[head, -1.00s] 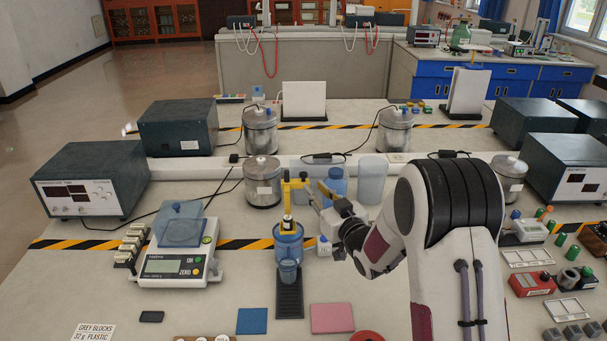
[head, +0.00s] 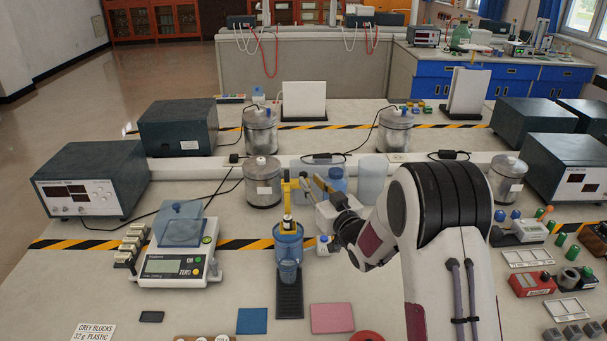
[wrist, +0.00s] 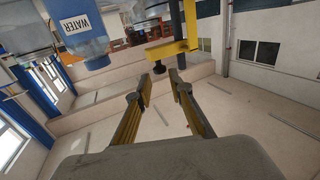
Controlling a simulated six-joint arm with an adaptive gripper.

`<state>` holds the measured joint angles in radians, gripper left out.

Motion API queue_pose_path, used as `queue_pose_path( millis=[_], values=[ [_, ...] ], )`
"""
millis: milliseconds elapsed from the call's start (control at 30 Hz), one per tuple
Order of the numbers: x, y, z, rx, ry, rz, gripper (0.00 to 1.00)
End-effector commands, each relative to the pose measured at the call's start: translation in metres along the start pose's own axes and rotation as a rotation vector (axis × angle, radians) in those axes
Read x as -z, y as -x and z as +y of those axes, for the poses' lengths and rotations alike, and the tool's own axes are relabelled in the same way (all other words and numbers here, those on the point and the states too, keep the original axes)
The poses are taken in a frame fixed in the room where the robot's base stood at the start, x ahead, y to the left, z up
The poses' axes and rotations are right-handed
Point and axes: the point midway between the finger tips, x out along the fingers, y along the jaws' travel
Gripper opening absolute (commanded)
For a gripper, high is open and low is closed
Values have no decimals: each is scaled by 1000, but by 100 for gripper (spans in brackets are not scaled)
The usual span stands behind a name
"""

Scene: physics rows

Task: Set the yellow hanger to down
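The yellow hanger (head: 288,191) stands upright over a blue vessel (head: 288,243) in the head view, with a dark-and-yellow piece hanging at the vessel's mouth. In the wrist view the hanger (wrist: 174,49) shows as a yellow arm and upright beyond the fingertips. My gripper (head: 313,183) is just right of the hanger in the head view. In the wrist view my gripper (wrist: 154,86) is open, with nothing between its fingers. It looks apart from the hanger, though the exact gap is hard to tell. Whether the hanger is up or down is unclear.
A blue-capped WATER bottle (wrist: 86,30) is close by at upper left in the wrist view. A clear beaker (head: 371,178) and a metal can (head: 263,183) stand behind. A balance (head: 172,268) is at left. Blue (head: 252,320) and pink (head: 332,318) pads lie in front.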

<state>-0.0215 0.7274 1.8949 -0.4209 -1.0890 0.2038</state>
Motion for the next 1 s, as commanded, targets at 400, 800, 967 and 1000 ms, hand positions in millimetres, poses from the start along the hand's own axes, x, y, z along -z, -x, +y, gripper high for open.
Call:
queue_pose_path(
  millis=[400, 800, 967, 1000],
  values=[
    [0, -39, -1, 1, 0, 1, 21],
    [0, -56, 0, 0, 0, 0, 21],
    [0, -56, 0, 0, 0, 0, 21],
    [0, -56, 0, 0, 0, 0, 21]
  ],
)
